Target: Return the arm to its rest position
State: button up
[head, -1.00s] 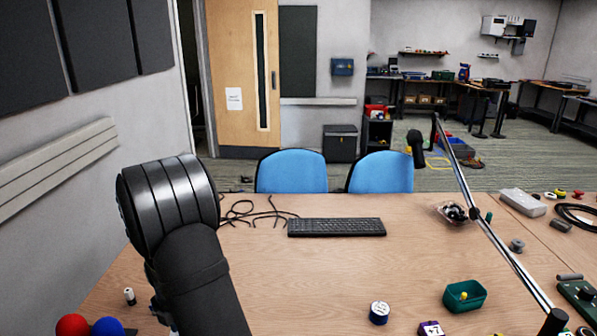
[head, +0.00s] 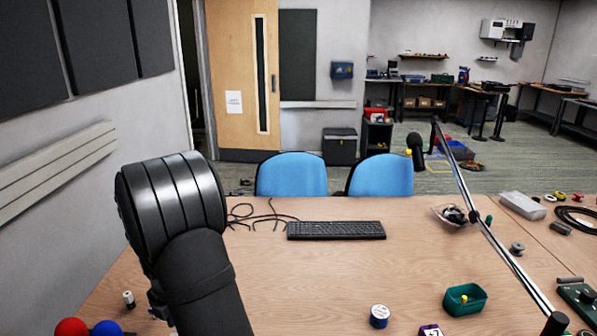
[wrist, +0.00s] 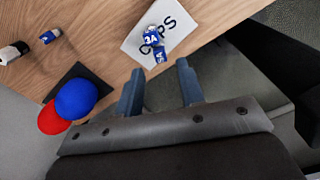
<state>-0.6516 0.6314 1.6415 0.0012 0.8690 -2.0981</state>
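My gripper (wrist: 160,67) is open in the wrist view, with two blue-grey fingers apart and nothing between them. It is near the table's edge, with grey floor showing below and to the right. In the head view my dark arm rises at the left, and my gripper is hidden there. A white card (wrist: 133,45) with dark letters lies on the table just beyond the fingertips in the wrist view. Small blue-and-white labelled items (wrist: 152,36) sit on it. A blue ball (wrist: 76,99) and a red ball (wrist: 51,118) are left of the fingers.
A keyboard (head: 336,230) and loose black cables (head: 258,214) lie toward the back of the wooden table (head: 290,280). A green bin (head: 465,299), a blue-and-white spool (head: 379,316) and a thin metal lamp arm (head: 485,232) are to the right. The table's middle is clear.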

notch_tip(320, 180, up, 6)
notch_tip(320, 180, down, 12)
jog(key=shift+f, duration=0.2)
jog(key=r, duration=0.5)
jog(key=shift+d, duration=0.2)
jog(key=w+d+r, duration=0.1)
jog(key=d+r, duration=0.6)
jog(key=d, duration=0.5)
jog(key=w+a+f+m, duration=0.3)
jog(key=w+m, duration=0.3)
jog(key=w+a+f+m, duration=0.4)
jog(key=w+m, duration=0.3)
jog(key=a+f, duration=0.3)
jog(key=a, duration=0.2)
jog(key=shift+s+a+f, duration=0.2)
jog(key=shift+s+a, duration=0.1)
jog(key=shift+o, duration=0.5)
